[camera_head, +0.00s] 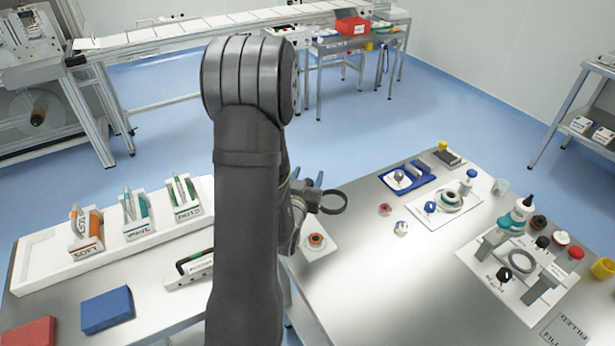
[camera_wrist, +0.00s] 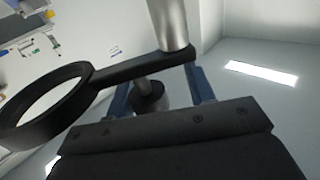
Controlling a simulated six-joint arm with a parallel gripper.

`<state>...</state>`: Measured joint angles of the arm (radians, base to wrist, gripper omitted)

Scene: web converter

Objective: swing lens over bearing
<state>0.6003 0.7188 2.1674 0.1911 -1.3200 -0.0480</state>
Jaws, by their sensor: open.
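The lens is a black ring on a short arm; its ring (camera_head: 333,202) stands just right of my gripper in the head view. In the wrist view the ring (camera_wrist: 45,108) is at the left, its arm running to a grey metal post (camera_wrist: 168,22). My gripper (camera_head: 307,179) is open. In the wrist view its blue fingers (camera_wrist: 160,93) stand apart on either side of a dark knob under the lens arm; contact cannot be told. A small orange-and-dark round part (camera_head: 317,240), perhaps the bearing, sits on a white plate below and left of the ring.
The right steel table holds a white fixture (camera_head: 503,280), a blue tray (camera_head: 407,178), small round parts and bottles. The left bench has a white rack (camera_head: 40,262) with labelled holders, and a blue block (camera_head: 107,310). My arm hides the middle.

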